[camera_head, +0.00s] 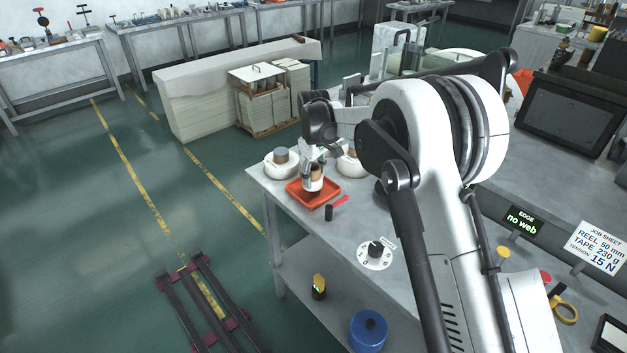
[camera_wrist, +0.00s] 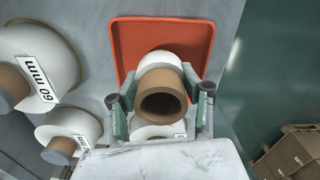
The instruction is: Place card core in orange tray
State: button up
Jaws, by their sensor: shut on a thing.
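The card core (camera_wrist: 162,103) is a brown, hollow cardboard tube, seen end-on in the wrist view. My gripper (camera_wrist: 160,97) is shut on it, with a finger on either side. White material shows behind and below the tube; I cannot tell if it is wound on it. The orange tray (camera_wrist: 125,45) lies beyond the core in the wrist view. In the head view the tray (camera_head: 331,188) sits near the table's left edge, with my gripper (camera_head: 314,165) and the brown core (camera_head: 316,173) over it. I cannot tell whether the core touches the tray.
White reels with brown cores stand beside the tray, one (camera_head: 281,161) at its far left and one (camera_head: 350,163) at its far right. A red-handled tool (camera_head: 340,201) and a dark cylinder (camera_head: 329,213) lie near its front. A dial (camera_head: 375,257) is nearer.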

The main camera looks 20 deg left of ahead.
jog(key=shift+f, duration=0.75)
jog(key=shift+f, duration=0.1)
jog(key=shift+f, duration=0.15)
jog(key=o, duration=1.2)
notch_tip(320, 180, up, 12)
jog(key=shift+r, duration=0.25)
